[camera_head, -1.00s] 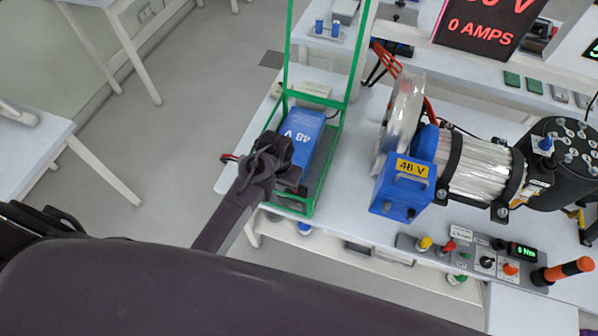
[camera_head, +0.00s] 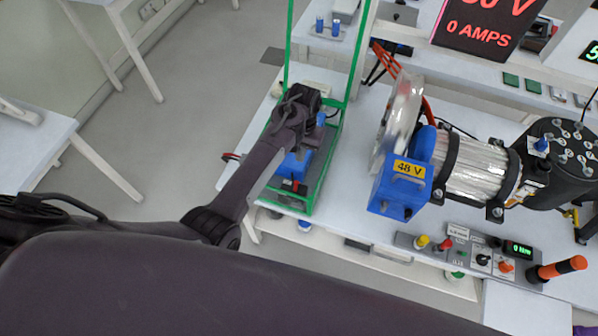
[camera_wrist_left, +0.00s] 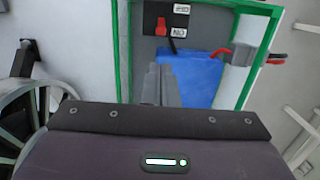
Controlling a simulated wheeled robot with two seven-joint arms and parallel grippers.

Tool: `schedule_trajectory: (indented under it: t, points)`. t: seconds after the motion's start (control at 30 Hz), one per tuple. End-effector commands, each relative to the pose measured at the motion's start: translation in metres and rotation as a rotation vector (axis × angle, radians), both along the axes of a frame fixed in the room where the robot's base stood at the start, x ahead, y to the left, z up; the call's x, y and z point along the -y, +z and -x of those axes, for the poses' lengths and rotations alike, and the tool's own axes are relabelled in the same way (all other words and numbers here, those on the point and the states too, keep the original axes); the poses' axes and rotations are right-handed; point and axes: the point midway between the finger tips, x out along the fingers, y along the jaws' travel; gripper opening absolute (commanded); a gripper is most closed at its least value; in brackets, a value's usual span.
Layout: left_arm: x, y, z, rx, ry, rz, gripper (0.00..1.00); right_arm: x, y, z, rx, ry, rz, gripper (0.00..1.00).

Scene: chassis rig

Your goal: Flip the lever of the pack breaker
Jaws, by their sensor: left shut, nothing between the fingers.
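The pack breaker (camera_wrist_left: 178,22) is a dark grey panel with ON/OFF-type labels and a red lever (camera_wrist_left: 161,30). Its lever shows in the head view as a small red spot (camera_head: 292,184) at the near end of the blue 48 V battery pack (camera_head: 293,163). The pack also shows in the wrist view (camera_wrist_left: 200,78). My left gripper (camera_head: 300,142) is over the pack inside the green frame. In the wrist view its fingers (camera_wrist_left: 158,78) are shut and empty, pointing toward the breaker, apparently just short of the red lever. Contact cannot be told. My right gripper is not in view.
The green frame (camera_head: 330,158) surrounds the pack, with upright posts close to my left arm. A red cable connector (camera_wrist_left: 277,57) sits at one side. A blue 48 V box (camera_head: 398,195), a motor (camera_head: 470,173) and a control panel (camera_head: 470,255) stand to the right.

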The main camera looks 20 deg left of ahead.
Motion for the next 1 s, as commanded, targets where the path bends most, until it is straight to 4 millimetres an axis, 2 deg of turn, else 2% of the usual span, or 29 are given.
schedule_trajectory:
  t: [0.17,0.37,0.4,0.43,0.53,0.73,1.0]
  points:
    - [0.0,-0.012,0.002,-0.003,0.0,0.0,0.0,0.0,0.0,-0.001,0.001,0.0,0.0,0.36]
    - [0.0,-0.047,0.006,-0.005,0.0,0.0,0.0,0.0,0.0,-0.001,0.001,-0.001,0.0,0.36]
    - [0.0,-0.057,0.007,-0.004,0.0,0.0,0.0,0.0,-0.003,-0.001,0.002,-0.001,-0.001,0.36]
    - [0.0,-0.068,0.007,-0.002,0.0,0.001,0.0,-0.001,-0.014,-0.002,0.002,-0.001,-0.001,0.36]
    - [0.0,-0.085,0.009,0.0,0.0,0.001,0.0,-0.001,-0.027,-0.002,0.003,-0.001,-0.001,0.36]
    - [0.0,-0.098,0.01,0.001,0.0,0.001,0.0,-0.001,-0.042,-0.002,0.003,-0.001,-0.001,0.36]
    - [0.0,-0.1,0.011,0.001,0.0,0.001,0.0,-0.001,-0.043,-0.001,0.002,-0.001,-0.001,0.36]
